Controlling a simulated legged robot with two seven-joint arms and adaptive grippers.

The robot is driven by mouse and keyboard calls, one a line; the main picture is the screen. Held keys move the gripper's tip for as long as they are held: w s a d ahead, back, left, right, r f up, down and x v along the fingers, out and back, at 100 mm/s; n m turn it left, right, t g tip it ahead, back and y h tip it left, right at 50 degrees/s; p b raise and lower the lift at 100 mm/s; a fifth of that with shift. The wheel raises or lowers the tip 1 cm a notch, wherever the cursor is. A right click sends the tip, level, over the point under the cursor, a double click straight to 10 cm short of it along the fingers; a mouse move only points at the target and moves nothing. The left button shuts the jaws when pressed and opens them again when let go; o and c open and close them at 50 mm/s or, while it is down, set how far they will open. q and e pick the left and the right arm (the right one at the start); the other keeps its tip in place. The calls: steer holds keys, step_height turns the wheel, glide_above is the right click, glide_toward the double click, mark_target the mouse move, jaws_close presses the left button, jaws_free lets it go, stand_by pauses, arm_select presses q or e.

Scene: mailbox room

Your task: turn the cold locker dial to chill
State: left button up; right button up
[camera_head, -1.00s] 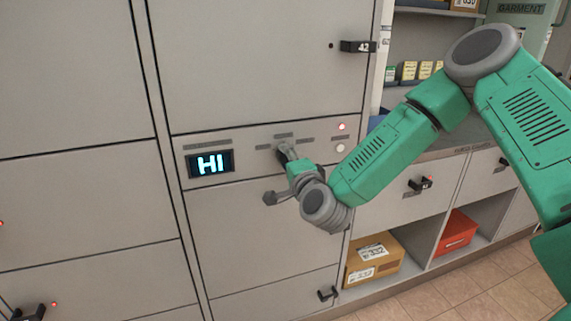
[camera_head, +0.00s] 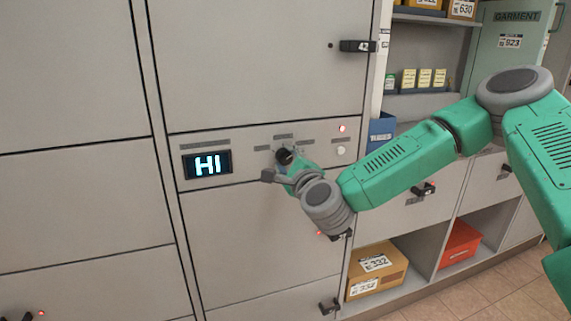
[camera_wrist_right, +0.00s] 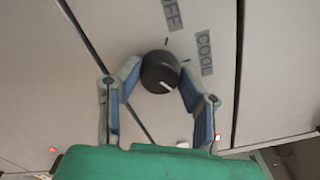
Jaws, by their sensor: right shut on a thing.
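The black round dial (camera_head: 284,156) sits on the locker's control panel (camera_head: 240,148). Grey labels there read "COOL" (camera_wrist_right: 204,52) and, partly cut off, what looks like "OFF" (camera_wrist_right: 172,14). I cannot see a "chill" label. My left gripper is not in view.
A red light (camera_head: 342,128) and a white button (camera_head: 340,150) are on the panel right of the dial. A black handle (camera_head: 358,46) marked 42 projects above. Cardboard box (camera_head: 376,270) and orange-red box (camera_head: 459,243) sit in cubbies at lower right.

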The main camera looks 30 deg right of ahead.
steer(key=shift+s+d+f, duration=0.1)
steer(key=shift+s+f, duration=0.05)
steer(key=shift+f, duration=0.25)
steer(key=o, duration=1.1)
steer(key=shift+o, duration=0.2)
steer(key=shift+d, duration=0.1)
steer(key=shift+r, duration=0.1)
steer(key=shift+s+a, duration=0.2)
steer(key=shift+s, duration=0.2)
steer(key=v, duration=1)
steer(key=shift+s, duration=0.45)
